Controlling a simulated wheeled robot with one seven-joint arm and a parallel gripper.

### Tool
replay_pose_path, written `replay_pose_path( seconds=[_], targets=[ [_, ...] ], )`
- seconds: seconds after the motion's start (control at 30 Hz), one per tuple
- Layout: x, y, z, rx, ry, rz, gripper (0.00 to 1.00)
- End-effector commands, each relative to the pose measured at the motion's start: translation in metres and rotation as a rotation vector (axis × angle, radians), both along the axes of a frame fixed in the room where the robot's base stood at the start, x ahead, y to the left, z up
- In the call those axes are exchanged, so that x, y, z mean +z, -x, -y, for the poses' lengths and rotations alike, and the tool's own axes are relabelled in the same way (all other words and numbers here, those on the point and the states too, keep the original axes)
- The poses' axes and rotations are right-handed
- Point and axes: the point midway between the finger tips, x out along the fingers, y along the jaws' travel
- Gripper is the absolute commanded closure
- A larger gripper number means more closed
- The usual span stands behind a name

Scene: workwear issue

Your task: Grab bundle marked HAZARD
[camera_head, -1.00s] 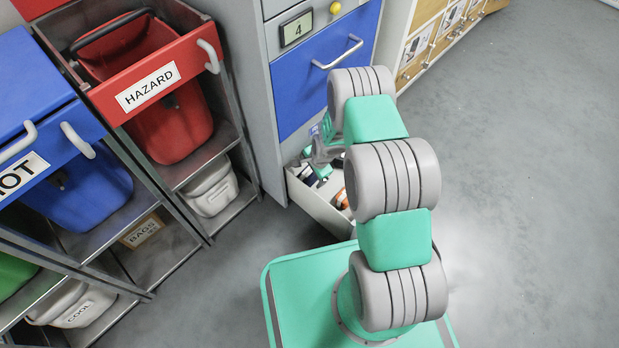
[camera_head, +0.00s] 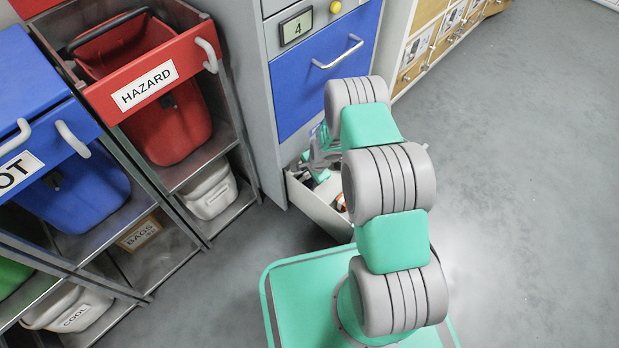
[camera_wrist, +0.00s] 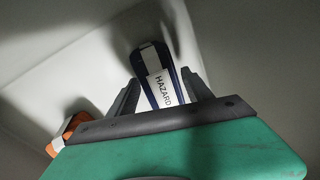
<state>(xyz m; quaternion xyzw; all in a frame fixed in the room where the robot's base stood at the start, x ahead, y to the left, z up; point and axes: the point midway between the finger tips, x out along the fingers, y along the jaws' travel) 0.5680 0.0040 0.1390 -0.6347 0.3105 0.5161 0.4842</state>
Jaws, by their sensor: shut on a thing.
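The bundle marked HAZARD (camera_wrist: 152,66) is dark blue with a white band and a white label, seen in the wrist view. My gripper (camera_wrist: 160,93) has one finger on each side of it and is shut on it. In the head view my gripper (camera_head: 320,170) is down at the open low drawer (camera_head: 318,208) of the grey cabinet, partly hidden by my arm. I cannot make out the bundle clearly there.
An orange and white item (camera_wrist: 68,132) lies to the left in the wrist view, beside pale drawer walls. A rack with a red HAZARD bin (camera_head: 170,125) and a blue bin (camera_head: 75,190) stands left. A blue cabinet front (camera_head: 325,75) rises behind the drawer. Floor at right is clear.

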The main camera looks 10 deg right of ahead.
Motion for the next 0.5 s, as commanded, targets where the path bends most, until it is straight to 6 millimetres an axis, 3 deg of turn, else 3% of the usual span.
replay_pose_path(
  seconds=[0.5],
  targets=[
    [-0.0015,0.0017,-0.0001,0.0,0.0,-0.003,0.98]
  ],
)
